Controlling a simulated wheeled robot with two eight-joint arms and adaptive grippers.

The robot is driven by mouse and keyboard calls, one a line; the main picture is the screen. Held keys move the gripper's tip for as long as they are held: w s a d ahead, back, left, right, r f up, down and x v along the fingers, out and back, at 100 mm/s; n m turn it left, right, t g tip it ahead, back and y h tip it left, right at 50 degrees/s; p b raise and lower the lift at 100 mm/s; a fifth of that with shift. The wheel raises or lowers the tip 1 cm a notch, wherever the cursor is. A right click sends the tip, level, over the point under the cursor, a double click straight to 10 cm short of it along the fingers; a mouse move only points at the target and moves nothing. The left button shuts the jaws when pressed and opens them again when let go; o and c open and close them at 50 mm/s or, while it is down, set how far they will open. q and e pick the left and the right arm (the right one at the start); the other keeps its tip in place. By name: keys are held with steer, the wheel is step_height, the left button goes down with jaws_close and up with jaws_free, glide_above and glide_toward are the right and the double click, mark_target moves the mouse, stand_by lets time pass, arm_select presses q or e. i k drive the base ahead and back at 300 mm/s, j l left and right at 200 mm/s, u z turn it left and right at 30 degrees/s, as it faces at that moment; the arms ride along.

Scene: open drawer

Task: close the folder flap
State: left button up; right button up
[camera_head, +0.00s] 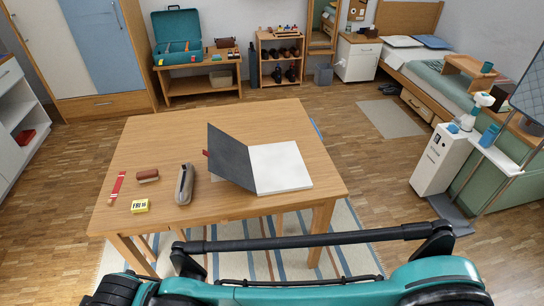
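The folder lies open on the wooden table (240,122), right of the table's middle. Its dark grey flap (228,157) is raised and tilted to the left, joined to the base along a spine in the middle. White paper (279,167) lies flat on the base to the right of the spine. A small red tab (205,153) shows at the flap's left edge. Part of the table behind the flap is hidden. Neither of my grippers is in view.
Left of the folder lie a grey-brown pencil case (184,184), a reddish-brown block (148,176), a red strip (117,187) and a yellow date block (140,206). The table's back left and the strip right of the folder are clear.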

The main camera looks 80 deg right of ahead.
mark_target(229, 159)
steer(key=z, duration=2.35)
